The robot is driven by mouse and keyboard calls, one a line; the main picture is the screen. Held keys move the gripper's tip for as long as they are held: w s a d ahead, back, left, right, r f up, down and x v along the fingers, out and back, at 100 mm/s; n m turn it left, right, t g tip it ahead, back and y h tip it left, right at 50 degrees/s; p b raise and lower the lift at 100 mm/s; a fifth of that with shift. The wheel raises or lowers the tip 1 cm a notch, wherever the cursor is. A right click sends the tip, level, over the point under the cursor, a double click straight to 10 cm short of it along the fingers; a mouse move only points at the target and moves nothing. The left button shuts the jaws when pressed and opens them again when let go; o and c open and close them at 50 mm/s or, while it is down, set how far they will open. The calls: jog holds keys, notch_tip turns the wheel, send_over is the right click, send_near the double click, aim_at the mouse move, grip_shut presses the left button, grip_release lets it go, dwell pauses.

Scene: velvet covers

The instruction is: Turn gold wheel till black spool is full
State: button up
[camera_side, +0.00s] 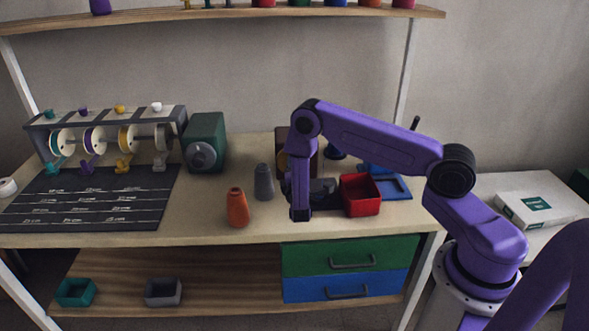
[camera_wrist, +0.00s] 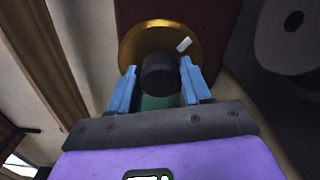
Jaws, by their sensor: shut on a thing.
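The gold wheel (camera_wrist: 137,44) is a round disc on a dark brown box, with a short white mark near its upper right rim. In the side view the gold wheel (camera_side: 282,160) is mostly hidden behind my arm. A black round knob (camera_wrist: 159,75) stands out in front of the disc. My gripper (camera_wrist: 158,72) is shut on this knob, with a blue finger on each side. A large dark round thing (camera_wrist: 275,36) with a hole shows at the right in the wrist view. I cannot tell whether it is the black spool or how full it is.
An orange bottle (camera_side: 237,208) and a grey bottle (camera_side: 264,183) stand left of my arm. A green box with a grey dial (camera_side: 204,140) and a spool rack (camera_side: 105,120) are farther left.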

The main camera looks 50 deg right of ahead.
jog(key=m, duration=0.5)
jog(key=shift+f, duration=0.1)
dwell(0.4)
jog(key=o, duration=1)
jog(key=v, duration=1.7)
jog(key=shift+s+a, duration=0.2)
